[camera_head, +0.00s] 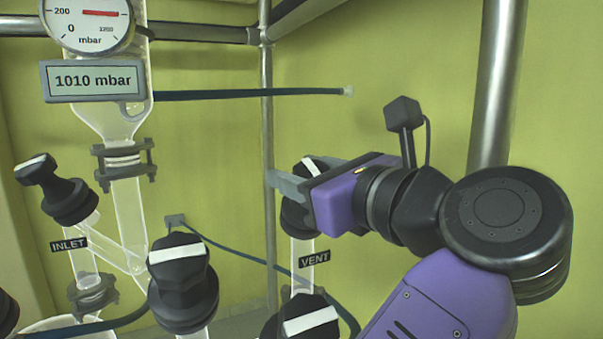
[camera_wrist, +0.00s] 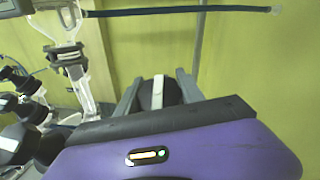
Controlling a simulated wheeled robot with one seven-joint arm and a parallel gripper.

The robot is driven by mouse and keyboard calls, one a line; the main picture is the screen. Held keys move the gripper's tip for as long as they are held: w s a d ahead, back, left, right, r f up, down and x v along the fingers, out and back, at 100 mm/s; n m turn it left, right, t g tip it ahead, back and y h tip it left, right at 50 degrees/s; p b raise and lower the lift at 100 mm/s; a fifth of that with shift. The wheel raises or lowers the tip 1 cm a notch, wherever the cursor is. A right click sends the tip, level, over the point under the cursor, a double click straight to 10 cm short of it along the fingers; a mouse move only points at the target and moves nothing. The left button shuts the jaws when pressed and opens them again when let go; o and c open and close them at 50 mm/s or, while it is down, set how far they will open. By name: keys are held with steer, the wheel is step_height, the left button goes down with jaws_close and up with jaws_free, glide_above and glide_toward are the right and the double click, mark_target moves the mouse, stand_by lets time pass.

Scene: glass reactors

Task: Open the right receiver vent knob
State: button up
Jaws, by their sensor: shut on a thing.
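The vent knob (camera_head: 296,214) is black with a white bar on top and sits on a glass tube above the VENT label (camera_head: 314,259). My gripper (camera_head: 283,185) reaches it from the right, with its grey fingers around the knob. In the wrist view the knob (camera_wrist: 158,94) with its white stripe stands between the two fingers of my gripper (camera_wrist: 157,90). The gripper is shut on the knob. The gripper body and fingers hide part of the knob in both views.
A black knob with a white bar (camera_head: 177,270) stands in front to the left, another (camera_head: 305,318) below the vent. The INLET knob (camera_head: 62,190) and a 1010 mbar display (camera_head: 93,81) are at left. A steel post (camera_head: 497,85) rises behind my arm.

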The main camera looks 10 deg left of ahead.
stand_by(0.4)
steer(key=o, duration=1.4)
